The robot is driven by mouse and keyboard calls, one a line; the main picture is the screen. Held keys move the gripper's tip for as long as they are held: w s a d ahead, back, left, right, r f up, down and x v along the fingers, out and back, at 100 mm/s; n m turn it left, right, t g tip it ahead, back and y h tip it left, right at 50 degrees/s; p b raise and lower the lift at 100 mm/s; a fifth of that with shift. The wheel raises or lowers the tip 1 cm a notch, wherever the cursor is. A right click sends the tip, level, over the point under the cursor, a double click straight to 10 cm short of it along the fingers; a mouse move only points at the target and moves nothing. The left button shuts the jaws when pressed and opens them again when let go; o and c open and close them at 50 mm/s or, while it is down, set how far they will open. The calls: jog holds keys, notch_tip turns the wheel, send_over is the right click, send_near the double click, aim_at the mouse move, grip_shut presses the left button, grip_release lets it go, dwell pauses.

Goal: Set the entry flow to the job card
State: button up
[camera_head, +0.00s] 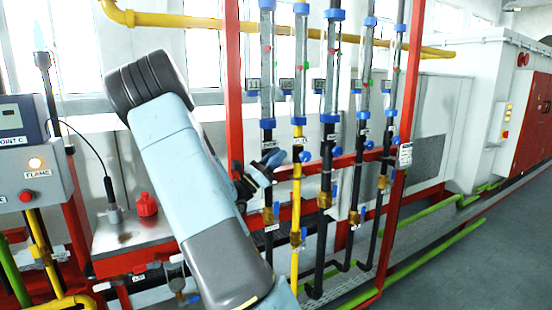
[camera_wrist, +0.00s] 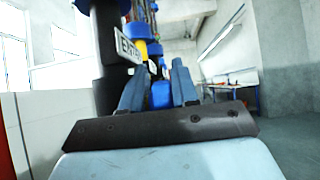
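A row of upright flow tubes (camera_head: 332,60) with blue fittings stands in a red frame, with blue knobs (camera_head: 305,156) low on the tubes. My gripper (camera_head: 268,163) is at the leftmost tube (camera_head: 267,60), just below its label, and hides that tube's knob. In the wrist view my gripper (camera_wrist: 158,88) has its two fingers apart, with a blue knob (camera_wrist: 160,97) showing between or just beyond them; contact cannot be told. A dark fitting with a label starting with E (camera_wrist: 127,46) is close at upper left. A small white card (camera_head: 404,155) is on the right red post; its text is unreadable.
A control box with a lit FLAME lamp (camera_head: 35,163) and a red button stands at the left. A red bottle (camera_head: 146,205) stands on a metal box. Lower valves (camera_head: 325,200) and red frame bars lie close to my gripper. The floor (camera_head: 480,260) at right is clear.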

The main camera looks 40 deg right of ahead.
jog(key=w+a+f, duration=0.1)
jog(key=w+a, duration=0.1)
jog(key=a, duration=0.5)
jog(key=w+a+f, duration=0.1)
jog(key=a+f, duration=0.1)
jog(key=a, duration=0.6)
jog(key=shift+w+a, duration=0.3)
jog(key=shift+w, duration=0.05)
jog(key=shift+f, duration=0.1)
jog(key=s+f+m+y, duration=0.4)
jog(key=s+m+y, duration=0.5)
jog(key=s+y, duration=0.65)
jog(key=s+a+r+m+t+y, duration=0.3)
jog(key=a+t+y, duration=0.1)
jog(key=a, duration=0.6)
jog(key=s+a+r+m+t+y, duration=0.3)
jog(key=a+r+t+y, duration=0.1)
jog(key=a+t, duration=0.3)
jog(key=a+y, duration=0.1)
jog(key=a, duration=0.1)
jog(key=shift+s+a, duration=0.4)
